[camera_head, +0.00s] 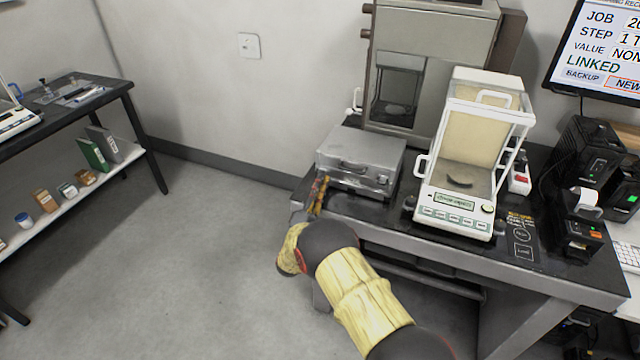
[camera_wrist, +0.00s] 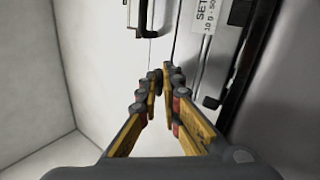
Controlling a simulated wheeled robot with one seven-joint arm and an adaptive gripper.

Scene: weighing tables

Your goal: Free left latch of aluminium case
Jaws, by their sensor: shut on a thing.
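The aluminium case (camera_head: 362,152) is closed and lies on the dark weighing table, left of the balance. A dark handle (camera_head: 352,166) is on its front, with a latch (camera_head: 382,179) to the right. My gripper (camera_head: 320,182) is at the front left corner of the case, where the left latch is hidden behind the fingers. In the wrist view my gripper (camera_wrist: 165,75) has its fingertips close together, shut on a small part that they largely cover, at the left latch.
A glass-sided balance (camera_head: 470,160) stands close to the right of the case. A grey cabinet device (camera_head: 425,50) stands behind. The table's front edge (camera_head: 430,240) lies below my gripper. A side table (camera_head: 60,120) with a shelf is at left, with clear floor between.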

